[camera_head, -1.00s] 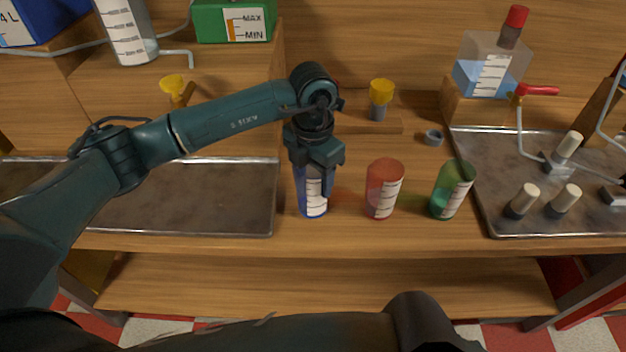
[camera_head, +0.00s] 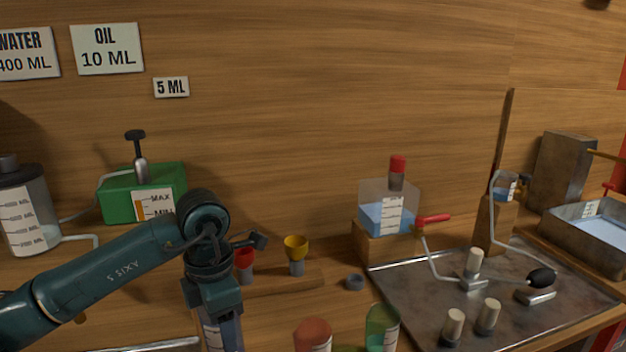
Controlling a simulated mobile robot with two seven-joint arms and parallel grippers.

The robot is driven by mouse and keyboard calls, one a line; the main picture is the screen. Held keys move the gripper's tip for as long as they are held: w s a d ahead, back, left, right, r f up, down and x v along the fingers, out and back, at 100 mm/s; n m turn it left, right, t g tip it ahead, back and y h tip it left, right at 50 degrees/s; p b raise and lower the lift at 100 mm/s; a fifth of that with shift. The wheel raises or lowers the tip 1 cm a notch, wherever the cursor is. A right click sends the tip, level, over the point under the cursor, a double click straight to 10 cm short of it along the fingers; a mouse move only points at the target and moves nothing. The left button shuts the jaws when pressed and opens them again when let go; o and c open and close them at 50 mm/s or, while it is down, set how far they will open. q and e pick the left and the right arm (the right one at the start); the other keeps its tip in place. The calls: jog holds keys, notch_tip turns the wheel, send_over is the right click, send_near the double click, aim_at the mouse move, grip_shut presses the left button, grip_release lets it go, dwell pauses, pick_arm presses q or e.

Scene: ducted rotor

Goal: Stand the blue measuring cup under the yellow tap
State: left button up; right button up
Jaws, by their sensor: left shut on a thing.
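My left gripper (camera_head: 214,306) points down at the lower left and is shut on the blue measuring cup (camera_head: 226,335). The cup is clear with a blue tint and a white scale; its lower end is cut off by the picture's bottom edge, so I cannot tell whether it touches the bench. My right gripper is out of view.
A red cup (camera_head: 313,337) and a green cup (camera_head: 382,328) stand right of the blue one. Behind are a yellow funnel (camera_head: 296,250) and a clear tank (camera_head: 388,212) of blue liquid. A metal tray (camera_head: 420,290) with pegs and a red-handled pipe lies right.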

pick_arm(q)
jog(key=m, duration=0.2)
jog(key=s+a+m, duration=0.1)
jog(key=m, duration=0.1)
jog(key=s+m+p, duration=0.1)
jog(key=m, duration=0.2)
jog(key=shift+a+f, duration=0.1)
jog(key=shift+a, duration=0.15)
jog(key=s+a+m+p, duration=0.2)
jog(key=s+m, duration=0.3)
jog(key=m, duration=1.2)
jog(key=shift+s+a+f+m+p, duration=0.2)
jog(key=shift+s+a+m+p, duration=0.15)
jog(key=shift+a+m+p, duration=0.1)
